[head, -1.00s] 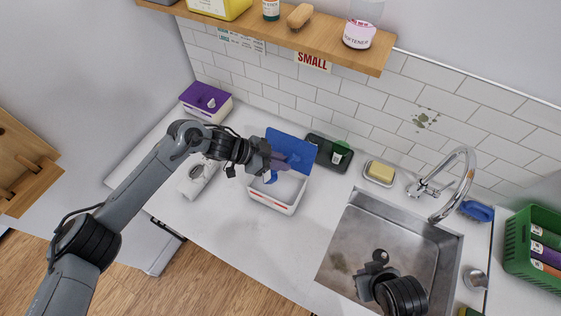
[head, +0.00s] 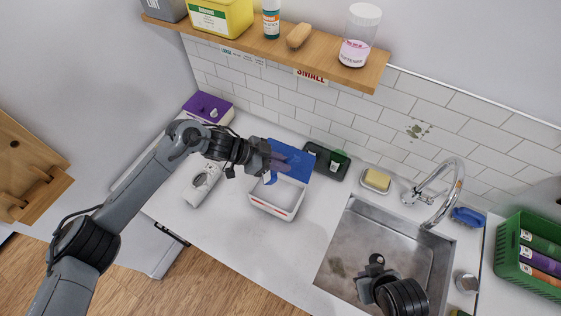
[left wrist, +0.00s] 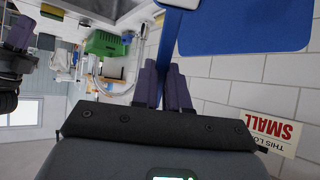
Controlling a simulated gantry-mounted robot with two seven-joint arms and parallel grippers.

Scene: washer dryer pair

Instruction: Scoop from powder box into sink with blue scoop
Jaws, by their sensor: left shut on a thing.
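The powder box (head: 275,207) is a white open box with a raised blue lid (head: 291,155), standing on the counter left of the sink (head: 375,232). My left gripper (head: 280,166) is over the box's back left part, in front of the lid. It is shut on the blue scoop (head: 270,179), whose bowl hangs at the box opening; whether it holds powder I cannot tell. In the left wrist view the scoop's blue handle (left wrist: 168,42) rises from between the purple fingers, beside the blue lid (left wrist: 245,27). My right gripper (head: 375,262) is over the sink, its fingers unclear.
A curved faucet (head: 452,190) stands behind the sink, with a yellow soap dish (head: 376,181) to its left. A green crate (head: 528,250) is at the far right. A white object (head: 202,185) and a purple-topped box (head: 207,108) are on the left counter.

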